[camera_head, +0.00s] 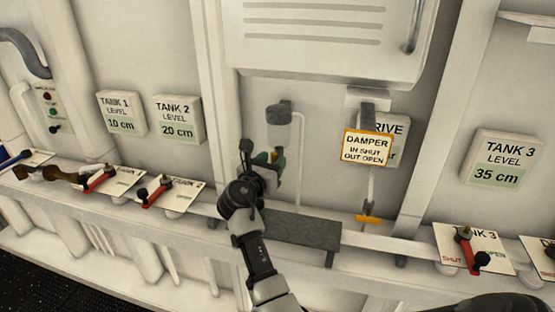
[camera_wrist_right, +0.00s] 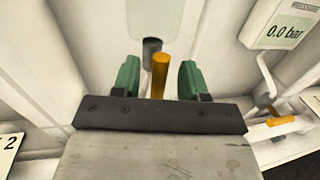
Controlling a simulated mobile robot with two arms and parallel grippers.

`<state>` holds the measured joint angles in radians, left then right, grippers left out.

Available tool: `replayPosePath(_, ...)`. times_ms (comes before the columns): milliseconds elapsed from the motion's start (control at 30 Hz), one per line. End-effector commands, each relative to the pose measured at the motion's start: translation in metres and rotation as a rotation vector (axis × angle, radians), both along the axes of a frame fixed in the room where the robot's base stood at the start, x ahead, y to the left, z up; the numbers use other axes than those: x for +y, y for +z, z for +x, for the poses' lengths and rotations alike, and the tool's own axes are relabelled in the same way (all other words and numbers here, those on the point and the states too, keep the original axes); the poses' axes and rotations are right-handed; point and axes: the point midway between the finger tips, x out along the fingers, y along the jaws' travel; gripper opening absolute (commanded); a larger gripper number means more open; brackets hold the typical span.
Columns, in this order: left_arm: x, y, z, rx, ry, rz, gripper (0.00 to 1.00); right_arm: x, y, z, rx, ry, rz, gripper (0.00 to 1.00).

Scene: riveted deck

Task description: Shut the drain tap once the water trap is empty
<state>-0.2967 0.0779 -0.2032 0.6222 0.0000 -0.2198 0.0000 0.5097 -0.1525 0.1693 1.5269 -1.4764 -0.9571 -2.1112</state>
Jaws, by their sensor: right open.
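The water trap (camera_head: 279,116) hangs on the wall in the head view, a pale bowl under a grey cap. In the right wrist view its lower bowl (camera_wrist_right: 150,18) is at the top, with a dark outlet below; I make out no water line. The drain tap's orange handle (camera_wrist_right: 160,76) stands between the green fingers of my right gripper (camera_wrist_right: 158,68), with gaps on both sides. In the head view my right gripper (camera_head: 273,158) is open just below the trap and hides most of the tap. My left gripper is not in view.
A dark grey shelf (camera_head: 300,229) lies below the trap. A damper tag (camera_head: 367,148) covers part of the drive sign, whose display (camera_wrist_right: 285,30) reads 0.0 bar. Red levers (camera_head: 101,180) on plates line the ledge left and right. A cabinet (camera_head: 320,45) overhangs above.

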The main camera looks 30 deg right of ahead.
Motion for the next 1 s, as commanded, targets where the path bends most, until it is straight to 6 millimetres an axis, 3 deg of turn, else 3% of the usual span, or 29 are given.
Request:
replayPosePath(267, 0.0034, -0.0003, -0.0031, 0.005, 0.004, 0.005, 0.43, 0.0006, 0.0003, 0.0000, -0.001, 0.000, 0.000, 0.43)
replayPosePath(567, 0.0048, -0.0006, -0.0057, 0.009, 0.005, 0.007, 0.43, 0.0004, 0.0000, 0.0000, 0.000, 0.000, 0.001, 0.00)
replayPosePath(1000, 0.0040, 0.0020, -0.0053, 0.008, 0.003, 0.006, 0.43, -0.0009, 0.0005, -0.0011, -0.067, 0.000, 0.059, 0.00)
